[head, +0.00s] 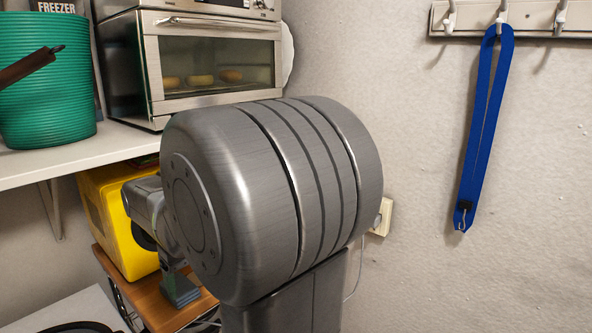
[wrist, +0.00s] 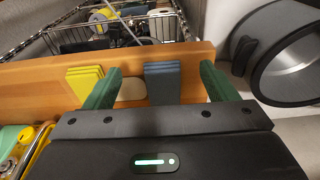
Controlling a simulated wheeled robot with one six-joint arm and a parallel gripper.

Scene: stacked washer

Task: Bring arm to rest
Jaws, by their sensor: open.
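My gripper (wrist: 158,84) shows in the wrist view with two green fingers spread wide apart. The fingers reach over the edge of a wooden board (wrist: 35,76). A blue-grey layered stack (wrist: 163,82) and part of a pale oval item (wrist: 131,91) show between the fingers, and I see no grip on either. A yellow layered stack (wrist: 85,82) is just left of the left finger. In the head view a large grey joint of my arm fills the middle and hides much of what is behind it; I cannot make out the fingers there.
A wire basket (wrist: 120,32) lies beyond the board, and a round door (wrist: 285,60) is at the right. In the head view, a toaster oven (head: 215,60) and green basket (head: 50,90) stand on a shelf above a yellow box (head: 112,215). A blue strap (head: 485,120) hangs right.

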